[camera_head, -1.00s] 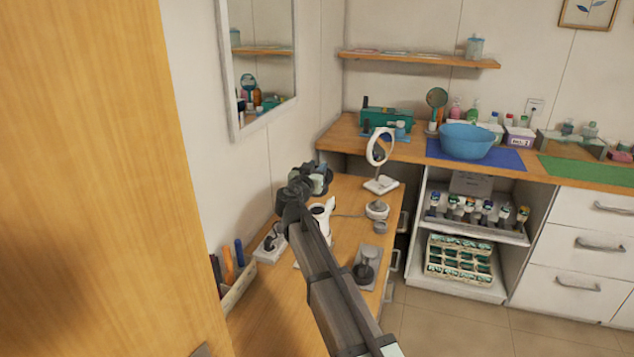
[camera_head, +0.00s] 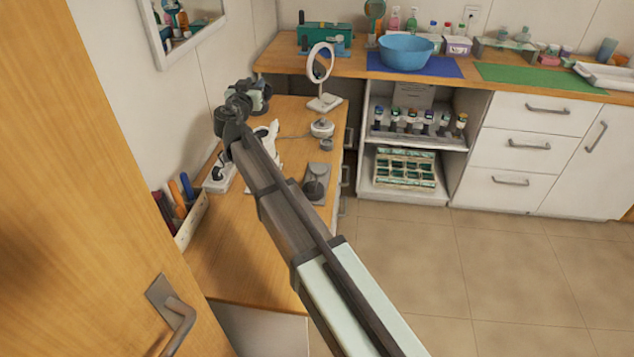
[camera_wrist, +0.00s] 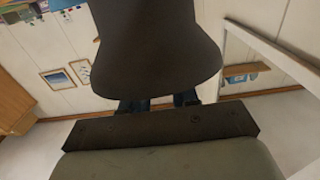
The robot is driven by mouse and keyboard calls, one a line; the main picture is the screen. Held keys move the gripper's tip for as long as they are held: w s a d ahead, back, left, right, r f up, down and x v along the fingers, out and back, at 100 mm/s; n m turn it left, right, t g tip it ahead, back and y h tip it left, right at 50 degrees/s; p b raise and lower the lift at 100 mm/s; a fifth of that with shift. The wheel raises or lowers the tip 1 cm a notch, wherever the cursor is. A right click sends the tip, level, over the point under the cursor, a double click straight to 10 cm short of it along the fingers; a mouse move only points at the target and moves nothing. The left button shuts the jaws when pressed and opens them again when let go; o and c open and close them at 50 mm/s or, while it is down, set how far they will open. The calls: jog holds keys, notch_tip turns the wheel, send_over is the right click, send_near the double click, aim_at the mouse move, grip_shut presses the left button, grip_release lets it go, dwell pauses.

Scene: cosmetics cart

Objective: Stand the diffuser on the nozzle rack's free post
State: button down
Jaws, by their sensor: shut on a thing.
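A dark, flared, bowl-like piece, which I take to be the diffuser (camera_wrist: 155,50), fills the upper middle of the wrist view. My gripper (camera_wrist: 158,103) is shut on it; the fingertips show just below its wide edge. In the head view my gripper (camera_head: 260,92) is above the far left part of the wooden desk, near the wall, and the held piece is hard to make out there. What looks like the nozzle rack (camera_head: 322,168) is a grey plate near the desk's right edge with a dark piece on it. My gripper is well apart from it. Its free post cannot be made out.
A white appliance (camera_head: 270,132) is partly behind my arm. A ring mirror (camera_head: 320,62), a round white item (camera_head: 322,128) and a small grey cup (camera_head: 326,144) stand along the desk's right side. A power strip (camera_head: 219,178) and pen box (camera_head: 190,222) line the left.

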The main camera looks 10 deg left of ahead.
jog(key=shift+w+d, duration=0.1)
jog(key=shift+d, duration=0.05)
jog(key=w+d+f+m+h, duration=0.1)
jog(key=w+d+f+h, duration=0.1)
jog(key=w+d+f, duration=0.3)
jog(key=m+g+h, duration=0.4)
jog(key=m+h, duration=0.1)
jog(key=h, duration=0.1)
send_over(320, 166)
notch_tip(320, 166, down, 12)
jog(key=shift+s+r, duration=0.15)
jog(key=shift+r, duration=0.1)
jog(key=shift+f, duration=0.2)
jog(key=shift+f, duration=2.7)
jog(key=shift+f, duration=1.35)
